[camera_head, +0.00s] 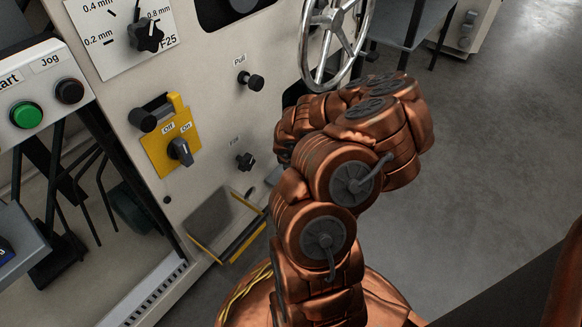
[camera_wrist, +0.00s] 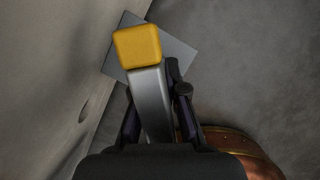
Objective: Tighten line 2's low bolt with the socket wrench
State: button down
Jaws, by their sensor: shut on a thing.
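In the wrist view my gripper (camera_wrist: 156,118) is shut on a grey bar with a yellow block end (camera_wrist: 137,47). The bar runs between the two dark fingers and points away from the wrist. It looks like the socket wrench, but I cannot make out a socket. In the head view my copper arm hides my gripper and what it holds. I cannot pick out line 2's low bolt in either view.
The pale machine panel carries a black Pull knob (camera_head: 250,81), a lower black knob (camera_head: 246,161), a yellow Off/On switch plate (camera_head: 157,161) and a handwheel (camera_head: 333,22). A grey plate (camera_wrist: 178,55) shows beyond the bar. Floor at right is clear.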

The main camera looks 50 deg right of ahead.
jog(key=shift+r, duration=0.1)
dwell(0.4)
jog(key=shift+r+p, duration=2.2)
jog(key=shift+r, duration=0.3)
jog(key=shift+f, duration=0.1)
